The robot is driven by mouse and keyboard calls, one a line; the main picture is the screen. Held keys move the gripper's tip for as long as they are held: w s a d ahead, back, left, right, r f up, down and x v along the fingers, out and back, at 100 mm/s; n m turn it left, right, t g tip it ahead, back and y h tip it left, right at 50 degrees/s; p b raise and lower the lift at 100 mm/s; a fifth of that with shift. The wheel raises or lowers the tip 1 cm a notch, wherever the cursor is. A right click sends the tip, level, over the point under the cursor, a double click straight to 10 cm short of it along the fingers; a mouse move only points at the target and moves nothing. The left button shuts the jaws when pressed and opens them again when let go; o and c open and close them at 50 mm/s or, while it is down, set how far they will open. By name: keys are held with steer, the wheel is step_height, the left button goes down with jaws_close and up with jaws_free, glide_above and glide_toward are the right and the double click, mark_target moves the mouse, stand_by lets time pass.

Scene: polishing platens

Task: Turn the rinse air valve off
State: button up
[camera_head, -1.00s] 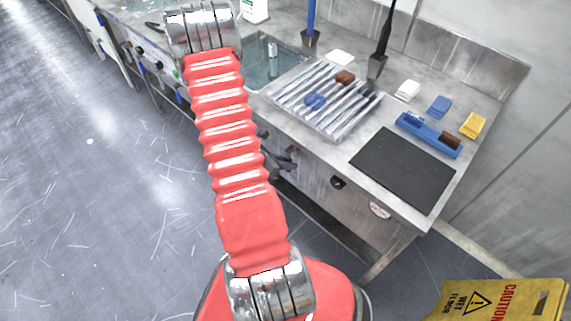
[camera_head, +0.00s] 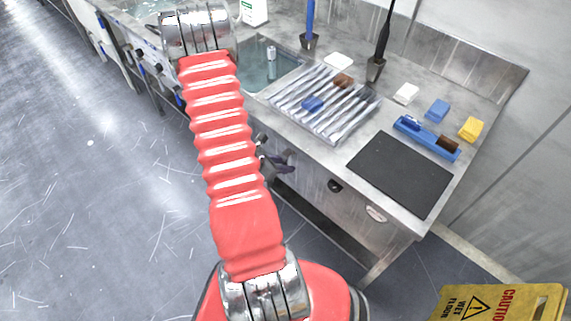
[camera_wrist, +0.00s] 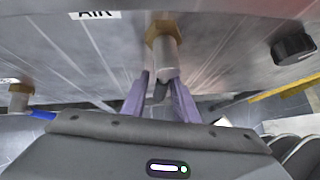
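The air valve, under the "AIR" label (camera_wrist: 95,14), shows in the wrist view as a brass nut (camera_wrist: 160,27) and a steel stem (camera_wrist: 166,55) on the sink's front panel. A dark grey lever (camera_wrist: 161,90) hangs from it. My gripper (camera_wrist: 160,80) has its two purple fingers apart, one on each side of the lever. I cannot tell whether either finger touches it. In the head view my gripper (camera_head: 283,160) is at the front panel, largely hidden behind my red arm.
A black knob (camera_wrist: 292,48) sits right of the valve. Another valve with a blue handle (camera_wrist: 42,115) is at the left. The counter above holds a ribbed rack (camera_head: 350,118), a black mat (camera_head: 400,172) and small blocks. A yellow caution sign (camera_head: 500,303) stands lower right.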

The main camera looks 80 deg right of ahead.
steer(key=shift+o, duration=0.7)
steer(key=shift+s, duration=0.1)
steer(key=shift+a, duration=0.1)
steer(key=v, duration=1.3)
steer(key=shift+w+a+r, duration=0.15)
steer(key=shift+w+r, duration=0.05)
